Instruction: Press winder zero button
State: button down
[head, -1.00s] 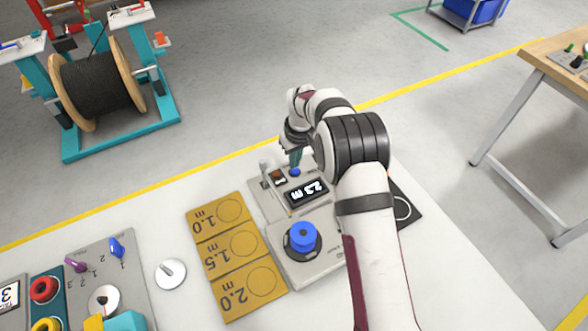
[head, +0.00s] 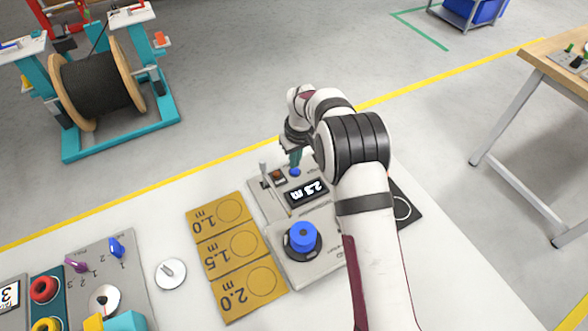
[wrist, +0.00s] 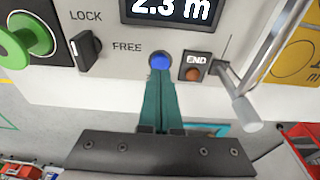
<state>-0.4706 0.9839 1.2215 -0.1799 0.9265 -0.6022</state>
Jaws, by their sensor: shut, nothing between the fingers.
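The winder panel (head: 258,200) stands on the white table, with a display (head: 306,192) reading 2.3 m. A small blue round button (wrist: 161,62) sits below the display in the wrist view; it also shows in the head view (head: 295,172). My gripper (wrist: 161,80) is shut and empty, its teal fingertips at the button's lower edge. I cannot tell whether they touch it or whether it is pressed down. An END button (wrist: 196,66) with an orange-brown lower part is just to the right. A LOCK/FREE switch (wrist: 86,48) is to the left.
A metal lever (wrist: 240,105) rises right of the END button, and a green knob (wrist: 28,40) is at far left. In the head view, a large blue knob (head: 302,237) and yellow length plates (head: 217,252) lie nearby. A black cable reel (head: 97,82) stands beyond.

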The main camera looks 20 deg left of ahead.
aim_at(295, 171)
jog(key=shift+f, duration=0.1)
dwell(0.6)
jog(key=shift+f, duration=0.75)
jog(key=shift+r, duration=0.1)
notch_tip(295, 171, up, 7)
jog(key=shift+f, duration=0.1)
